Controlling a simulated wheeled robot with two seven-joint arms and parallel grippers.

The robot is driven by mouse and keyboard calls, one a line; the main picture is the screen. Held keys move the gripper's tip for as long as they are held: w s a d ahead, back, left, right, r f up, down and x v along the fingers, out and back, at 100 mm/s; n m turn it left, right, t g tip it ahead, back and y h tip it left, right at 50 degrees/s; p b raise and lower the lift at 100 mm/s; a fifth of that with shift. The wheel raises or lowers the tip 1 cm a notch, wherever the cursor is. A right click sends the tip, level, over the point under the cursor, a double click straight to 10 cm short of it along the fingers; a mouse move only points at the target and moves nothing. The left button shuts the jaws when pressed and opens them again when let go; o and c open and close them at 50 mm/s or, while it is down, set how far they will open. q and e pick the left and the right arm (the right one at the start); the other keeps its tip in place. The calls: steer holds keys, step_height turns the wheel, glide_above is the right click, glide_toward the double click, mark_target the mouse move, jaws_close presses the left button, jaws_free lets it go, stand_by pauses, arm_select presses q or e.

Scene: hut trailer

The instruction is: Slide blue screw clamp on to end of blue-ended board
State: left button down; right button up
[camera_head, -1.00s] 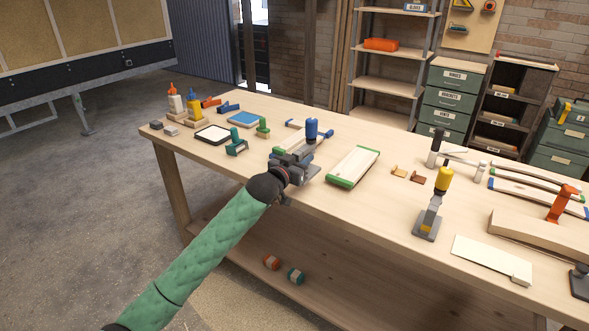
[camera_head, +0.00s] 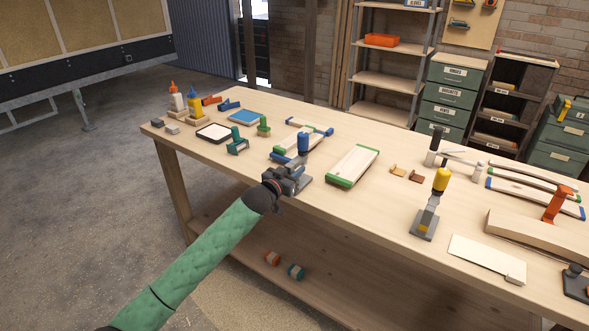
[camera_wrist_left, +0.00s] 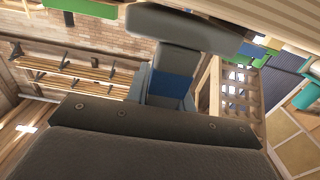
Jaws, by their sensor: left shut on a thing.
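The blue screw clamp has a blue handle (camera_head: 303,144) standing upright over a grey body. My left gripper (camera_head: 287,179) is shut on its grey body near the table's front edge. In the left wrist view the clamp shows as a grey bar with a blue band (camera_wrist_left: 170,87); the fingertips are hard to make out there. The blue-ended board (camera_head: 295,140) lies just behind the clamp, with blue showing at its near end and a blue piece at its far right. The clamp partly covers it, and I cannot tell whether they touch. My right gripper is not in view.
A green-ended board (camera_head: 353,166) lies right of the clamp. A yellow-handled clamp (camera_head: 432,205) stands further right. A teal clamp (camera_head: 237,142), a black-rimmed tray (camera_head: 213,132) and glue bottles (camera_head: 194,103) are left. Bare tabletop (camera_head: 365,207) lies in front of the green-ended board.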

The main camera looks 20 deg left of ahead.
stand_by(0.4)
arm_select(q)
steer(key=c, duration=1.2)
jaws_free()
steer(key=shift+f, duration=0.15)
